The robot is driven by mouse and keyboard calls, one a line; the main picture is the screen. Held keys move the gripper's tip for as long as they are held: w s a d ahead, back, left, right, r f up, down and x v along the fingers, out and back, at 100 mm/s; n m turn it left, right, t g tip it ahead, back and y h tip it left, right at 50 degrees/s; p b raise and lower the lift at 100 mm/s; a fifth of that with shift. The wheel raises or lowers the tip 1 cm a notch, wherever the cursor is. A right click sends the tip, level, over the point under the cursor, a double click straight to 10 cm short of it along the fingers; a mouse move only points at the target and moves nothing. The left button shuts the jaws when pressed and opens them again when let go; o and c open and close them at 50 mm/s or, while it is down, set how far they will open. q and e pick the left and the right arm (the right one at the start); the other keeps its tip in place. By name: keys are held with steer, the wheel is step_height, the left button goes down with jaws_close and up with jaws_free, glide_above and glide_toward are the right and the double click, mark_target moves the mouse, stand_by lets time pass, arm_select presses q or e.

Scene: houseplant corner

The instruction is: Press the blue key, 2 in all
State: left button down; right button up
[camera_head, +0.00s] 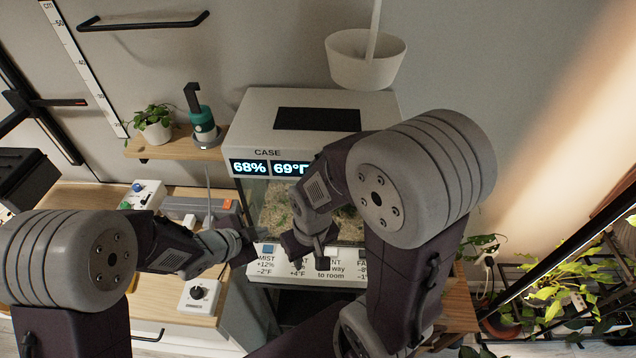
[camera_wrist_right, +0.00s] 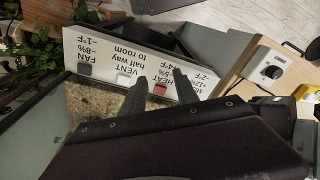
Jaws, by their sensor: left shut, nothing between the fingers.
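The blue key (camera_head: 268,249) is at the left end of the white control panel (camera_head: 285,268), above the MIST label. My left gripper (camera_head: 247,247) is shut and empty, its tips just left of the blue key; I cannot tell whether they touch it. My right gripper (camera_head: 312,250) hangs in front of the panel right of the blue key, over the HEAT and VENT area. In the right wrist view its two fingers (camera_wrist_right: 160,77) stand apart with nothing between them. That view shows the red key (camera_wrist_right: 160,89), white key (camera_wrist_right: 123,79) and grey key (camera_wrist_right: 84,69); the blue key is hidden there.
The case (camera_head: 262,110) above the panel has a display (camera_head: 250,168) reading 68% and 69°. A white dial box (camera_head: 200,294) sits on the wooden bench left of the panel. A shelf (camera_head: 172,150) holds a potted plant (camera_head: 155,124). A white bowl (camera_head: 365,62) hangs above.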

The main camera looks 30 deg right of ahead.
jaws_close()
stand_by(1.9)
